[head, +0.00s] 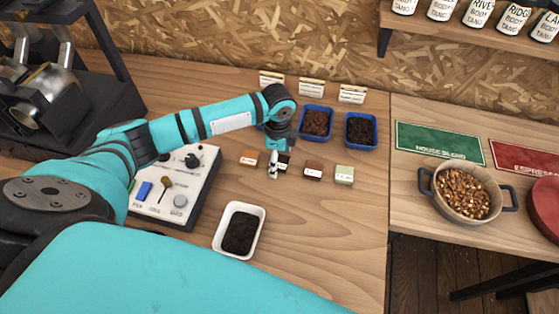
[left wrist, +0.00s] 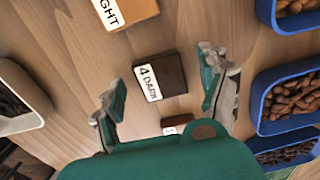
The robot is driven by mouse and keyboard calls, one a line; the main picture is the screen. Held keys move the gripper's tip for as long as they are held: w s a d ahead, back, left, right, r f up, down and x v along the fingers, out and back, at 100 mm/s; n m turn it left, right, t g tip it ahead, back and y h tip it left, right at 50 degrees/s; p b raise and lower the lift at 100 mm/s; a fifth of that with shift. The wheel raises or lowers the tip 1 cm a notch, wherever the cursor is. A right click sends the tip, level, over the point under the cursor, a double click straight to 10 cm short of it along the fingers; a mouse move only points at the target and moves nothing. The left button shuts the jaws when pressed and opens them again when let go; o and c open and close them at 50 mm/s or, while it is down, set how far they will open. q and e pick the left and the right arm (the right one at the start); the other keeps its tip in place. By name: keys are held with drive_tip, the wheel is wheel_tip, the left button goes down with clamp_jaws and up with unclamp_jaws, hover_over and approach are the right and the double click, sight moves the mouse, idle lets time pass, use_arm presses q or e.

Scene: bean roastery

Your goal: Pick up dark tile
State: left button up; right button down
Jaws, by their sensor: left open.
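The dark tile (left wrist: 170,72) is a dark brown block with a white label reading "4 DARK". In the left wrist view it lies on the wooden table between the spread fingers of my left gripper (left wrist: 163,78), with a gap on each side. In the head view my left gripper (head: 274,166) hangs over the row of tiles and partly hides the dark tile (head: 285,160). My left gripper is open and empty. My right gripper is in neither view.
An orange tile (head: 249,157) sits left of the dark tile; a red-brown tile (head: 313,167) and a pale green tile (head: 344,173) sit right. Blue bean trays (head: 361,147) stand behind. A white tray (head: 219,241) and a control panel (head: 187,207) are nearer.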

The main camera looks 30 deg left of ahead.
use_arm(q)
drive_tip(key=shift+f, duration=0.2)
drive_tip(key=c, duration=1.3)
